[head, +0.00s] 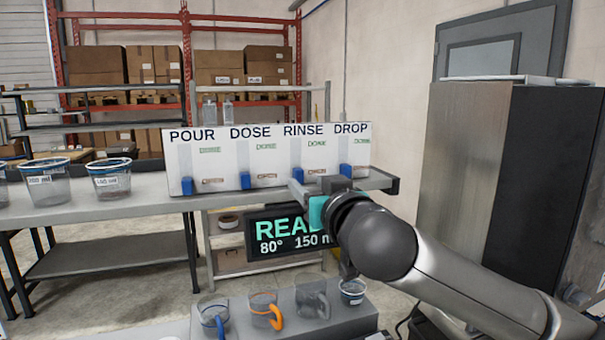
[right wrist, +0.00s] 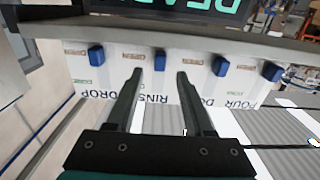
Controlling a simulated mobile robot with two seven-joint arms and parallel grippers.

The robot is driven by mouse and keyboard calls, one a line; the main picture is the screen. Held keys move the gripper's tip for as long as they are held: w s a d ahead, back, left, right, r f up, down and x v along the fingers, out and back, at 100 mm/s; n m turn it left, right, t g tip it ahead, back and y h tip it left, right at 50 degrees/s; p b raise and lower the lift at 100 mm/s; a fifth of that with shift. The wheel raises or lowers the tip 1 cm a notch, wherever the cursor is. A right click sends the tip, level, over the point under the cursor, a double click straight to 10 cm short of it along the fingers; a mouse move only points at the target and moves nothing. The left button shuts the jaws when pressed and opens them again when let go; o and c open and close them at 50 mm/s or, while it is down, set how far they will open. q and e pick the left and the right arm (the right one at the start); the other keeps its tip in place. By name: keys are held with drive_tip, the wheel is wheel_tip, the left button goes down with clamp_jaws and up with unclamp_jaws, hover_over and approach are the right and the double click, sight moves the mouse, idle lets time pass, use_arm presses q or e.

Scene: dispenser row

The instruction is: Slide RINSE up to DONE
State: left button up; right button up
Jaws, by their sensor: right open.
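The white dispenser panel (head: 220,155) carries the labels POUR, DOSE, RINSE and DROP, with a green DONE mark high on each track. The blue RINSE slider (head: 297,174) is at the low end of its track, well below its DONE mark (head: 317,143). My right gripper (head: 316,188) is in front of the panel's lower right part. In the right wrist view, which is upside down, its two fingers (right wrist: 157,73) are open, with the RINSE slider (right wrist: 159,60) showing between the tips. I cannot tell whether they touch it. My left gripper is not in view.
The blue POUR (head: 187,186), DOSE (head: 245,180) and DROP (head: 346,170) sliders also sit low. A shelf edge (right wrist: 190,35) runs just under the sliders. A dark display (head: 263,228) hangs below. Clear cups (head: 265,308) stand on a grey block in front.

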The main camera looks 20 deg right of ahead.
sight(300, 176)
drive_tip(key=shift+w+a+p, duration=0.1)
drive_tip(key=shift+w+p, duration=0.2)
drive_tip(key=shift+w, duration=1.95)
clamp_jaws()
